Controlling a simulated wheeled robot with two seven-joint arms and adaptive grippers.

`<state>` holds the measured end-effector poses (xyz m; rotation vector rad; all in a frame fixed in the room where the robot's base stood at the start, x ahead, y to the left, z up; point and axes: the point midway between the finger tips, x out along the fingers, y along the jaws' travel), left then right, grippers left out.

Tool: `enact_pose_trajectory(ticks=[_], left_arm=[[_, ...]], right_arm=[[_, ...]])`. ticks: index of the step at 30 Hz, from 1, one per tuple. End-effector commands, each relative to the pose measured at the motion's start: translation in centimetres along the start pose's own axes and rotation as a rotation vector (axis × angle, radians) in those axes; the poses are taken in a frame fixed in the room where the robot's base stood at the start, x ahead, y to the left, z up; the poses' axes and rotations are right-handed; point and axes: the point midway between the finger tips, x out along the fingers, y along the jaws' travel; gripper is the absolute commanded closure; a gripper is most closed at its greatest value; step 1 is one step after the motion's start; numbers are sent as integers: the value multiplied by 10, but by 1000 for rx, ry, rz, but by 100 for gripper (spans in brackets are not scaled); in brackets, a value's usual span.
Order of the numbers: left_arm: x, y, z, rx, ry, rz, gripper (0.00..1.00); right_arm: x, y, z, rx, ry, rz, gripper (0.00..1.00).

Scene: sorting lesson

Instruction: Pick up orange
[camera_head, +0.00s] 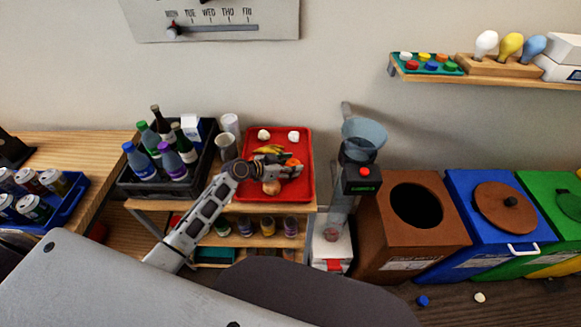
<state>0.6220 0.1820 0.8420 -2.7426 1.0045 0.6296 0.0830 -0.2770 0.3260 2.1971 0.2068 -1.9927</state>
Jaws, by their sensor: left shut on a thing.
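The orange (293,162) shows as a small orange patch at the fingers of my left gripper (292,170), over the right part of the red tray (244,202). My left gripper is shut on it, and the dark fingers hide much of the fruit. I cannot tell whether the orange touches the tray. My right gripper is not in view.
Bananas (268,150), a brownish round item (271,187) and two white pieces (264,135) lie on the tray. A bottle crate (128,182) and cups (226,146) stand left. A grey-blue funnel device (364,138) and bins (435,262) stand right.

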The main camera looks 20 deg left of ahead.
Motion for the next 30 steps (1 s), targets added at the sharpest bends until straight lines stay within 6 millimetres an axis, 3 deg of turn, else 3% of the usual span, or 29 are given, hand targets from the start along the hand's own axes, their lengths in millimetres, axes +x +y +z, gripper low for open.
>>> enact_pose_trajectory(ticks=[18, 30], left_arm=[[-35, 0, -73, 3, 3, -1, 72], [-39, 0, -81, 0, 1, -1, 72]], right_arm=[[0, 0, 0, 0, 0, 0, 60], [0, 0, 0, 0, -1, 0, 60]])
